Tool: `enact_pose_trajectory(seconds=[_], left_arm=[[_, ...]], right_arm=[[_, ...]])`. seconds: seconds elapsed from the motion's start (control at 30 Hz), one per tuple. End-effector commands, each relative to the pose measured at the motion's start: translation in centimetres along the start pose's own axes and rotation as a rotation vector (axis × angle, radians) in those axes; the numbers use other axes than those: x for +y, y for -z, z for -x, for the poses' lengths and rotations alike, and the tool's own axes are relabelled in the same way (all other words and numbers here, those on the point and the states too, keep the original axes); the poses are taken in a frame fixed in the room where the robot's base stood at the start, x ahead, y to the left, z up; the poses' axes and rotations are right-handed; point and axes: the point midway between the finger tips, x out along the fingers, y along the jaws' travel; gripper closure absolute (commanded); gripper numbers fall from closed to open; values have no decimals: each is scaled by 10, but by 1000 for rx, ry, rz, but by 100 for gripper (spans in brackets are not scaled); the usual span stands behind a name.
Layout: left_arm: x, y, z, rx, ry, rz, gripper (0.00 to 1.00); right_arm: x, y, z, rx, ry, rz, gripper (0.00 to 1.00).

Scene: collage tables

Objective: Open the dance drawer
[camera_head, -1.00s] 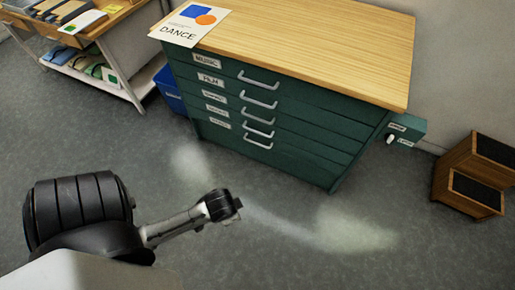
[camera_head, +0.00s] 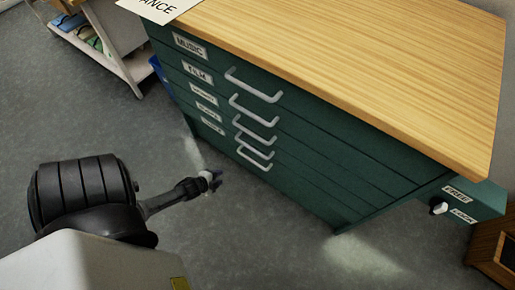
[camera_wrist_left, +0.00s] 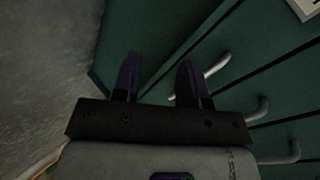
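The green drawer cabinet (camera_head: 330,165) stands ahead with its drawers shut. Its top labels read MUSIC (camera_head: 190,46) and FILM (camera_head: 197,72); the smaller labels (camera_head: 211,126) below are too small to read, so I cannot tell which drawer is dance. Each drawer has a pale bar handle (camera_head: 254,158). My left gripper (camera_head: 215,181) is low, left of the lower handles and apart from them. In the left wrist view its two fingers (camera_wrist_left: 158,76) are spread and empty, with handles (camera_wrist_left: 279,157) beyond and to the right. My right gripper is not in view.
A green box (camera_head: 480,203) with a knob (camera_head: 438,207) and FREE and LOCK labels sits at the cabinet's right. A DANCE poster (camera_head: 160,8) lies on the wooden top (camera_head: 360,65). A wooden step box (camera_head: 490,255) is lower right. Floor (camera_head: 270,235) before the cabinet is clear.

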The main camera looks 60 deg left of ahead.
Motion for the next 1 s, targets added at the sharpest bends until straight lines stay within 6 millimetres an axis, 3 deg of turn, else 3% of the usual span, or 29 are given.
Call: enact_pose_trajectory(seconds=[0.3, 0.53, 0.67, 1.0], left_arm=[[-35, 53, 18, 333, 320, -315, 61], [-42, 63, 21, 365, 402, -442, 61], [-45, 68, 9, 363, 406, -454, 61], [-61, 93, -46, 364, 404, -452, 61]], right_arm=[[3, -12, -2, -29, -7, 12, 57], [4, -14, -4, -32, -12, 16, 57], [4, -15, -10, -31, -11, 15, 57], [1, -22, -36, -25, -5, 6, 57]])
